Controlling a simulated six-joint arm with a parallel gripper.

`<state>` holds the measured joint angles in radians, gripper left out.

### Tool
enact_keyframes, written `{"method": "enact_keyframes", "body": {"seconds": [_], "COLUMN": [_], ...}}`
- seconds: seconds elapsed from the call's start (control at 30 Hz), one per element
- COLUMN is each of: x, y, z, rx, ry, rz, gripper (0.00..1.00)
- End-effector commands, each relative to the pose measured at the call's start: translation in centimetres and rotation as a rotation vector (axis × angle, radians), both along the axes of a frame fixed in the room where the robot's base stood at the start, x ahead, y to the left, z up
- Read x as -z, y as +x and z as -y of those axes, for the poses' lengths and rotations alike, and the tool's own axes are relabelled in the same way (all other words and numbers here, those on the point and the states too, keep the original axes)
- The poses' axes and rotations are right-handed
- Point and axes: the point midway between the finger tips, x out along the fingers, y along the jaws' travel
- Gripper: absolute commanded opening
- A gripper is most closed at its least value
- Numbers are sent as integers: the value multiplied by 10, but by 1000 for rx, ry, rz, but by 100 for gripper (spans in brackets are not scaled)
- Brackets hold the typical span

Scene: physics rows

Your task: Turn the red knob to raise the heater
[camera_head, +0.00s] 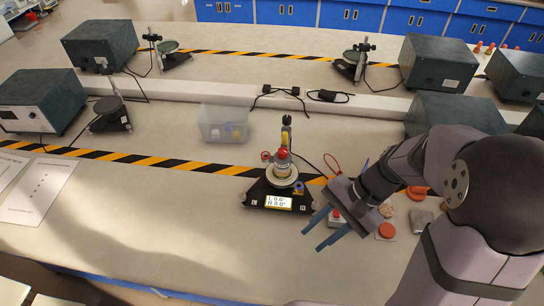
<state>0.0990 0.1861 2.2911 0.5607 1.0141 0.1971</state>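A small device with a black base (262,201) stands on the bench right of centre; its lit display (279,202) seems to show two zero readings. A smaller red round part (266,155) shows to the left of that stack. I cannot tell for sure which of the two is the red knob, and the heater is too small to make out. My gripper (312,240) is open and empty, its two blue fingers apart, below and right of the device, not touching it.
Red-topped buttons (387,231) and small items lie right of my gripper. A clear plastic box (224,123) stands left of the device. Dark instrument boxes (41,100) and similar stands line the bench. The bench front, left of my gripper, is clear.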

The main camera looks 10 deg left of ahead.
Motion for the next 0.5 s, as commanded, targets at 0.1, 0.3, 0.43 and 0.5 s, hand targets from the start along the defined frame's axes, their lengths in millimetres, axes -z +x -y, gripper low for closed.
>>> {"method": "enact_keyframes", "body": {"seconds": [0.1,0.3,0.43,0.5], "x": [25,27,23,21], "y": [40,128,178,198], "z": [-33,-60,-55,-49], "rx": [253,603,747,802], "ry": [203,573,779,868], "rz": [-148,-351,-438,-468], "gripper": [31,31,31,31]}}
